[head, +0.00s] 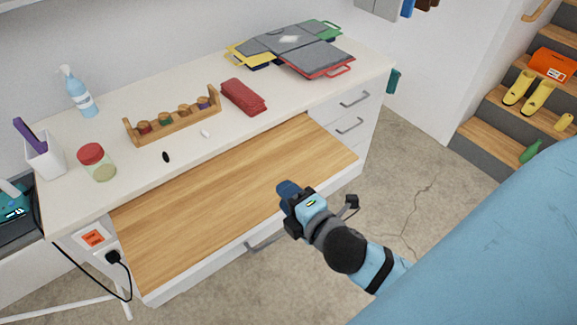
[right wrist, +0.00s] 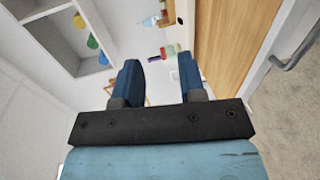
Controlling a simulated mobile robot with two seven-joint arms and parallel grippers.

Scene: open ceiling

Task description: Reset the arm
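My right gripper (head: 288,190) hangs over the front right edge of the open wooden drawer (head: 230,180) in the head view. In the right wrist view its two blue fingers (right wrist: 160,82) stand apart with nothing between them. The drawer is pulled out below the white desktop and its visible inside is empty. The drawer handle (head: 265,242) is on the front face, left of my right arm. My left gripper is not in the head view.
The desktop (head: 290,95) holds a wooden rack (head: 175,115), a red case (head: 243,96), folders (head: 290,45), a jar (head: 96,162), a spray bottle (head: 78,92) and a pen cup (head: 43,155). Stairs (head: 490,115) with yellow boots stand at right. Bare floor lies between.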

